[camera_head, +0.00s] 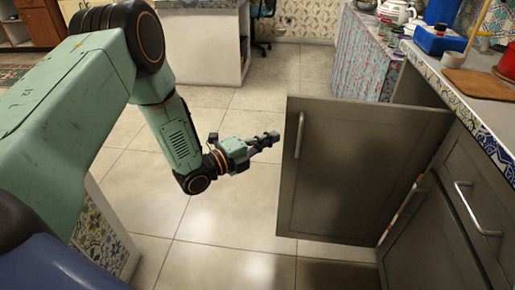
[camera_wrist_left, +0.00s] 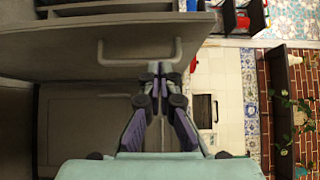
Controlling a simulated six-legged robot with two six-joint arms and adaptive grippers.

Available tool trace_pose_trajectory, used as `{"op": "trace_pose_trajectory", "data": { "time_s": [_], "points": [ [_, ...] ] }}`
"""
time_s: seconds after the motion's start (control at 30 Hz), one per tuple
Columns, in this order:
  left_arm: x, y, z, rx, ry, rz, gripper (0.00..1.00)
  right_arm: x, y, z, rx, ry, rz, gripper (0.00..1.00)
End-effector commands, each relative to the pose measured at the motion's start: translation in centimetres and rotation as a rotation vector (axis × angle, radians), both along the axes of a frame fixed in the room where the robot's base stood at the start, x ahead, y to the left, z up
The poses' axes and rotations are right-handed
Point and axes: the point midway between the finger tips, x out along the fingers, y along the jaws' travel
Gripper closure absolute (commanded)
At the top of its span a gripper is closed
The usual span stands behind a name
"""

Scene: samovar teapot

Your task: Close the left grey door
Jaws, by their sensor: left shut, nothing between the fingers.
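The left grey door (camera_head: 365,175) stands swung open from the cabinet, jutting out over the floor. Its vertical metal handle (camera_head: 299,135) is near its left, free edge. My left gripper (camera_head: 275,137) is shut and empty, just left of that free edge at about handle height in the picture; I see no clear contact. In the left wrist view the shut fingertips (camera_wrist_left: 160,68) lie just below a metal handle (camera_wrist_left: 140,57) on a grey panel; I cannot tell whether they touch it. My right gripper is not in view.
A second grey front with a handle (camera_head: 475,210) is at the right, under a patterned-edge counter (camera_head: 480,85). A blue container (camera_head: 440,40) and a wooden board (camera_head: 478,84) are on the counter. Tiled floor (camera_head: 235,225) is free around the gripper.

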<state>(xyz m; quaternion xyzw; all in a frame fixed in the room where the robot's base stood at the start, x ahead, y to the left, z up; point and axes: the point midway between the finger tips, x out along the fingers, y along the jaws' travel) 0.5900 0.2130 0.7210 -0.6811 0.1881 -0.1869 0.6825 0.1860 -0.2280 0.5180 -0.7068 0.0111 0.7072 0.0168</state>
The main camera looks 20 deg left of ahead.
Motion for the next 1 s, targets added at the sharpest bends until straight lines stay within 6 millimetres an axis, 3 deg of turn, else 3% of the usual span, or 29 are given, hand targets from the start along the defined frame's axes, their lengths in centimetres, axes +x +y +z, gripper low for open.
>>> {"op": "trace_pose_trajectory", "data": {
  "time_s": [0.17,0.4,1.0],
  "points": [
    [3.0,-2.0,-0.1,0.001,-0.005,-0.005,1.0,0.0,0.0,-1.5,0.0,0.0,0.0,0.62],
    [6.1,-1.0,-0.1,-0.002,-0.003,0.0,1.0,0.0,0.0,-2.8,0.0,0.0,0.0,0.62],
    [6.8,-0.7,0.1,-0.001,0.0,0.0,1.0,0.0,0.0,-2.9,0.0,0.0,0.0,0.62]
  ]
}}
